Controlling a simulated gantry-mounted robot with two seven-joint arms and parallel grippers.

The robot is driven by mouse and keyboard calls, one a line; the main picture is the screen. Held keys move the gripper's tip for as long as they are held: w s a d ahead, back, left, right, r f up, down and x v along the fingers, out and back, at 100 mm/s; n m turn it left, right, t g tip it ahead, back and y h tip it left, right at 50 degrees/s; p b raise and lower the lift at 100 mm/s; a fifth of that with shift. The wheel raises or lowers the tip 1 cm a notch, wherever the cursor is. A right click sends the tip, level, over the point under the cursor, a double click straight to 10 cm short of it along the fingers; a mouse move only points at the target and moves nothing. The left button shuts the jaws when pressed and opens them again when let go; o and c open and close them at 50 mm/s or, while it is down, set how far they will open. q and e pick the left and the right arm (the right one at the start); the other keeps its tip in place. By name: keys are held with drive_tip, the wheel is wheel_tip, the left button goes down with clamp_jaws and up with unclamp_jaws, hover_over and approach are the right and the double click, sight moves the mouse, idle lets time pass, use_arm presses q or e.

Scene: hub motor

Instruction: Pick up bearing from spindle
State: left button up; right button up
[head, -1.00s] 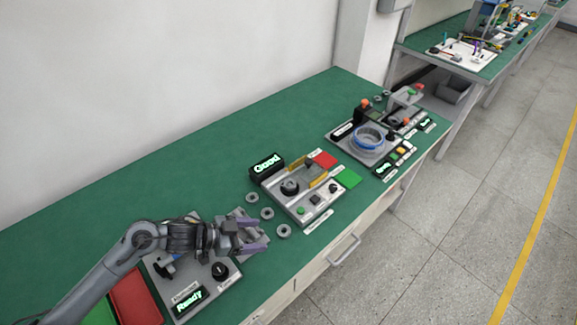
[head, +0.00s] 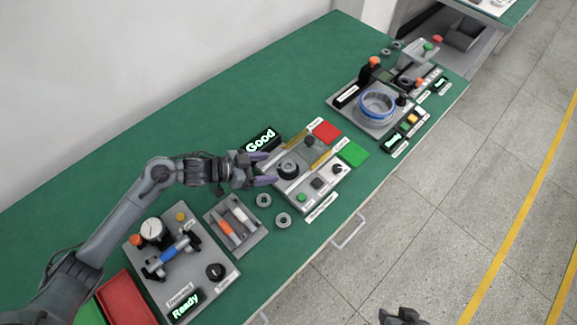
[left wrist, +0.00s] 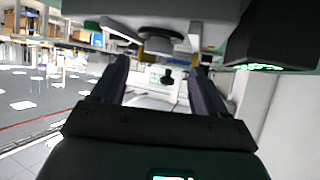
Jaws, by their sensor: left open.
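A dark grey round bearing (head: 288,168) sits on the spindle of the silver test station (head: 318,187), beside the display reading "Good". My left gripper (head: 263,168) is open and empty, with its purple fingers just left of the bearing and pointing towards it. In the left wrist view, the two fingers (left wrist: 158,68) stand apart and the round bearing (left wrist: 156,38) shows beyond and between them. Whether a finger touches it cannot be told. A small dark part of what looks like my right gripper (head: 400,315) shows at the bottom edge, its jaws unclear.
Two loose rings (head: 273,210) lie in front of the station. A tray with small cylinders (head: 237,226) and a gauge station (head: 180,262) are on the left. A red pad (head: 326,131) and a green pad (head: 352,153) lie right, before a blue-ringed station (head: 376,106).

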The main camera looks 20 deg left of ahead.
sight(288, 166)
use_arm(q)
drive_tip(key=shift+w+d+f, duration=0.15)
drive_tip(key=shift+w+d, duration=0.1)
drive_tip(key=shift+w, duration=0.05)
drive_tip(key=shift+b+x, duration=0.65)
drive_tip(key=shift+x, duration=1.7)
drive_tip(key=shift+d, duration=0.15)
drive_tip(key=shift+s, duration=0.1)
drive_tip(key=c, duration=1.2)
drive_tip(key=shift+r, duration=0.25)
